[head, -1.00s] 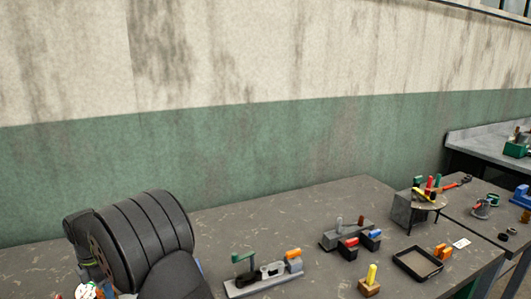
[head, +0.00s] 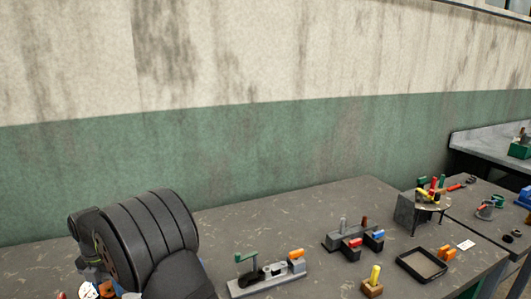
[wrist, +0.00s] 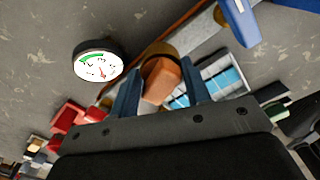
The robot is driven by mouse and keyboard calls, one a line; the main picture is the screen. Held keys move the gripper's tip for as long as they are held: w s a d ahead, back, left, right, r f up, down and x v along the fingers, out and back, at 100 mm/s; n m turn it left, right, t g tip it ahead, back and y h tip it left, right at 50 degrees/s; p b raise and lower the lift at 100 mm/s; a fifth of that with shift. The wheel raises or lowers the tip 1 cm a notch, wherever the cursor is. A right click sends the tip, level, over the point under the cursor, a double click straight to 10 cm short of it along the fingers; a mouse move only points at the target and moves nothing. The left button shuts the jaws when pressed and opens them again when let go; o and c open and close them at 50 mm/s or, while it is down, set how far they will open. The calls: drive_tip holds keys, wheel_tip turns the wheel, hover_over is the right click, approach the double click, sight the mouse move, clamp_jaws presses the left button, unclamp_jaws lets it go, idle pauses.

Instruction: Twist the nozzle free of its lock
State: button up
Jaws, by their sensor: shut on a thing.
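In the wrist view my gripper (wrist: 160,88) is shut on an orange-brown faceted piece, which looks like the nozzle (wrist: 162,82). The blue-grey fingers are on either side of it. A dark rim and a brass-coloured part sit just beyond the nozzle, at a long orange-edged bar; whether the nozzle is still locked there cannot be told. A white round gauge (wrist: 98,66) with a green arc is left of the fingers. In the head view my dark arm covers the lower left, and the nozzle cannot be made out there.
Right of my arm stands a grey fixture (head: 268,279) with green and orange handles. Farther right are a grey block fixture (head: 350,243), a yellow-handled tool in a wooden block (head: 372,289) and a black-rimmed tray (head: 422,265). Bare grey tabletop lies behind them.

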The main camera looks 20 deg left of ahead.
sight(106, 284)
drive_tip(key=shift+s+d+f+n, duration=0.1)
drive_tip(key=shift+n, duration=0.2)
drive_tip(key=n, duration=0.3)
drive_tip(key=shift+s+n, duration=0.1)
drive_tip(key=shift+n, duration=1.3)
drive_tip(key=shift+n, duration=1.4)
drive_tip(key=o, duration=1.3)
drive_tip(key=shift+r, duration=3.55)
